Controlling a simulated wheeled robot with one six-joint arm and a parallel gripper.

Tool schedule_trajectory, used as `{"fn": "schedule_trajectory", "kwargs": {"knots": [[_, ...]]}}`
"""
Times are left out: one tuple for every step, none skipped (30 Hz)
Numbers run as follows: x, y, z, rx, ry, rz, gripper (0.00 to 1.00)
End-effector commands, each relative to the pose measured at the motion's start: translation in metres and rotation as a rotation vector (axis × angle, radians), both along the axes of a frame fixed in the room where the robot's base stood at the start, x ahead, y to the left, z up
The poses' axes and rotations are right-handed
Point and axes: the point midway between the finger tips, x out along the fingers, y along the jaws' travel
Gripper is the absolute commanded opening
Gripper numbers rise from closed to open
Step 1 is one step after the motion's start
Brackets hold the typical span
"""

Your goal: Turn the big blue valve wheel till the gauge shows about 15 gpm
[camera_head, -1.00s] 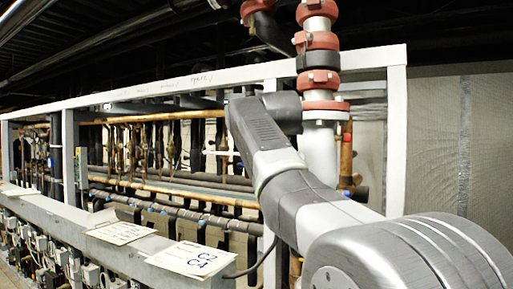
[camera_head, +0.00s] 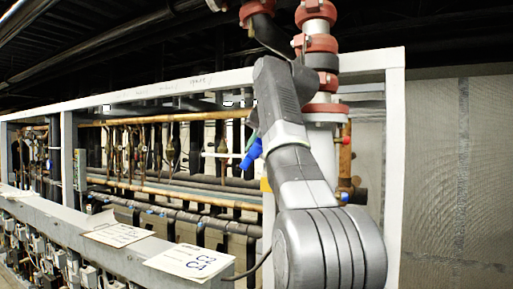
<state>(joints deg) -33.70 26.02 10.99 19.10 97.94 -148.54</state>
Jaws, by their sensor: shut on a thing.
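My grey arm reaches up and forward in the right half of the head view, and its far end hides what lies behind it. I cannot make out my gripper. A blue piece (camera_head: 252,153) sticks out to the left of the arm; it may be part of the blue valve wheel, but most of its shape is hidden. A small blue spot also shows right of the arm, too small to name. I see no gauge face or reading.
A pipe with red couplings (camera_head: 317,42) rises behind the arm. A white rack frame (camera_head: 394,160) stands around copper and dark pipes. Labelled cards (camera_head: 188,260) lie on the front ledge. A mesh-like grey wall (camera_head: 450,170) is at the right.

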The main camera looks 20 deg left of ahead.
Motion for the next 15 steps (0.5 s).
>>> {"fn": "schedule_trajectory", "kwargs": {"knots": [[0.001,0.0,0.0022,0.0,0.002,0.005,0.0],[0.0011,-0.0001,0.0021,-0.003,0.007,0.008,0.0],[0.0011,0.0,0.0021,-0.005,0.013,0.012,0.0],[0.0009,0.0,0.0024,-0.006,0.016,0.015,0.0],[0.0007,-0.0001,0.0026,-0.007,0.02,0.017,0.0],[0.0007,0.0,0.0025,-0.009,0.023,0.02,0.0],[0.0009,0.0001,0.0025,-0.01,0.026,0.021,0.0],[0.001,0.0001,0.0025,-0.011,0.029,0.023,0.0],[0.0009,0.0,0.0024,-0.013,0.031,0.024,0.0],[0.0008,-0.0001,0.0023,-0.013,0.032,0.025,0.0],[0.0008,-0.0001,0.0023,-0.014,0.035,0.025,0.0],[0.0008,-0.0002,0.0025,-0.014,0.035,0.026,0.0],[0.0007,-0.0003,0.0025,-0.014,0.035,0.026,0.0],[0.0007,-0.0003,0.0027,-0.014,0.036,0.026,0.0],[0.0007,-0.0003,0.0028,-0.014,0.036,0.026,0.0]]}}
